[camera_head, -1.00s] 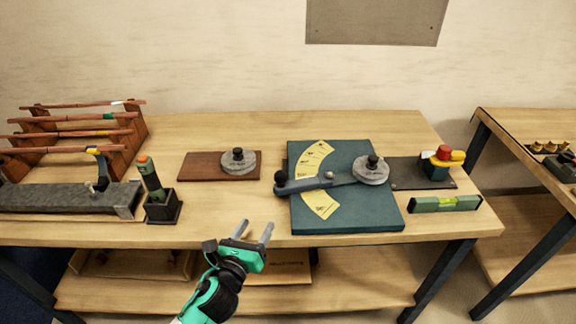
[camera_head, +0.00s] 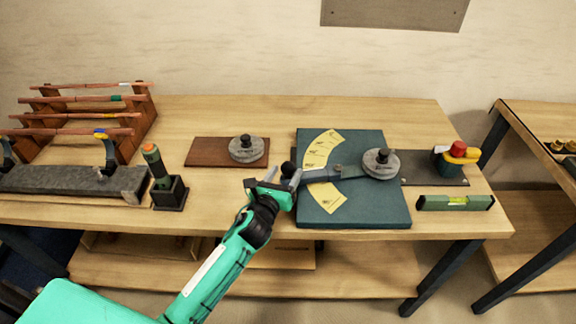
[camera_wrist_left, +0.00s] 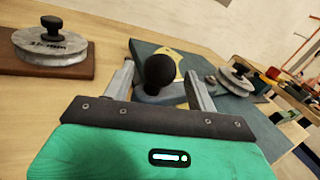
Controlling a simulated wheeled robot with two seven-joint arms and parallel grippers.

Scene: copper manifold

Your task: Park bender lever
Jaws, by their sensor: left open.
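The bender is a dark teal plate (camera_head: 345,211) with a yellow marked scale (camera_head: 322,150) and a round grey die (camera_head: 381,163) at its right. Its grey lever (camera_head: 335,173) runs left from the die across the scale. In the left wrist view the lever's black ball knob (camera_wrist_left: 160,71) sits between the two fingers. In the wrist view the gripper (camera_wrist_left: 161,90) has gaps on both sides of the knob. My right gripper is not in view.
A second round die (camera_head: 246,149) lies on a brown board (camera_head: 200,152). A green-handled tool stands in a black holder (camera_head: 170,194) at left, beside a pipe rack (camera_head: 140,120). A green level (camera_head: 455,202) lies at the right front. Bare tabletop lies in front of the brown board.

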